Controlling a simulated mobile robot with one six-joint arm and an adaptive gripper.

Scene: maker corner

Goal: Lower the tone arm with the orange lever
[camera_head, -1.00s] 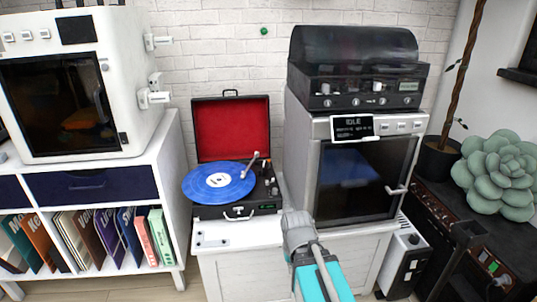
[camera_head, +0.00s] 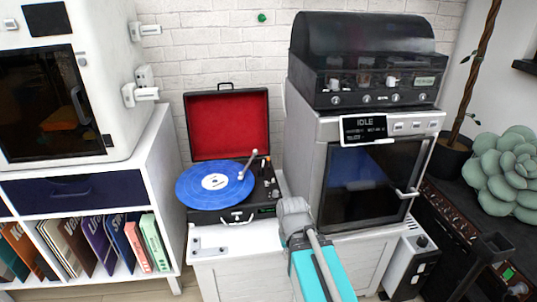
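The record player (camera_head: 232,213) is a black suitcase type with its red-lined lid (camera_head: 228,126) open, standing on a white cabinet. A blue record (camera_head: 196,187) lies on its platter. The pale tone arm (camera_head: 249,165) reaches over the record's right edge; whether it touches the record is too small to tell. Small controls stand on the right side of the deck, one with an orange tip (camera_head: 264,164) that may be the orange lever. My arm, grey and teal, rises from the bottom edge in front of the cabinet. Its gripper fingers cannot be made out.
A grey machine (camera_head: 366,180) with a glass door and an IDLE display stands close on the right, with a dark-hooded device (camera_head: 362,62) on top. A white shelf (camera_head: 152,190) with records and a white printer (camera_head: 105,30) are at left. Bare cabinet top (camera_head: 245,238) lies before the player.

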